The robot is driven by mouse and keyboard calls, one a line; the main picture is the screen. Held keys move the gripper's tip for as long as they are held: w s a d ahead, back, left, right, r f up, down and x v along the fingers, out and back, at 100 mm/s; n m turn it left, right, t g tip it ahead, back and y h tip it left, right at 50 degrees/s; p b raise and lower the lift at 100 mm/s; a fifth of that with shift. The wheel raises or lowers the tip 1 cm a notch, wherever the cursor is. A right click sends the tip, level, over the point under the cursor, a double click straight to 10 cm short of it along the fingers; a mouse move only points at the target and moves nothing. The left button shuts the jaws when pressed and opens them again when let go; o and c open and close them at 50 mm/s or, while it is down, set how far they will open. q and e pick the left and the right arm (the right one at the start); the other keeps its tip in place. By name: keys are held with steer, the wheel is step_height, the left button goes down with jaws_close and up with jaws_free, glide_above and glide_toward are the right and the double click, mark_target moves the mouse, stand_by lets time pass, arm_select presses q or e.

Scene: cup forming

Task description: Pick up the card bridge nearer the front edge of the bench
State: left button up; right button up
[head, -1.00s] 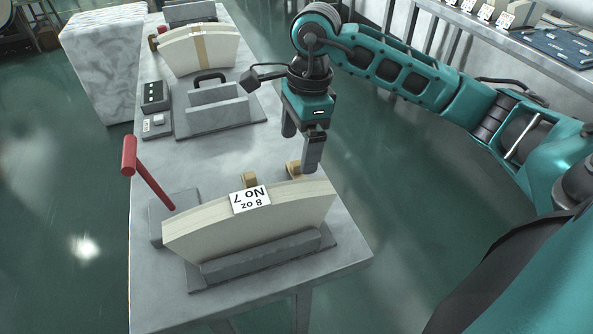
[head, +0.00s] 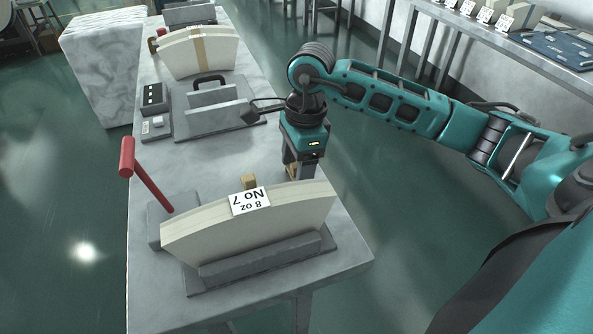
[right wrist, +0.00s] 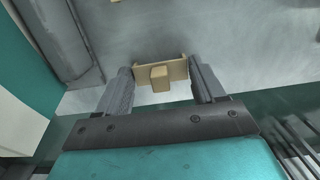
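Two small tan card bridges are on the grey bench behind the cream card stack labelled "8 oz No 7". One card bridge (head: 249,182) stands behind the middle of the stack. The other, nearer the right bench edge, is mostly hidden in the head view by my right gripper (head: 299,172). In the right wrist view this card bridge (right wrist: 160,74) lies between the two fingers of my right gripper (right wrist: 161,76), one finger at each end. The fingers are open around it; contact is hard to tell. My left gripper is out of view.
The cream card stack (head: 290,208) rests in a grey holder (head: 265,256) in front of the gripper. A red-handled lever (head: 150,178) stands left. A grey plate with a black handle (head: 212,100) and another card stack (head: 200,52) are farther back. Bare bench (head: 215,160) lies between.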

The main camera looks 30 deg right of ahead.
steer(key=c, duration=0.5)
steer(key=shift+r, duration=0.1)
steer(key=shift+c, duration=0.2)
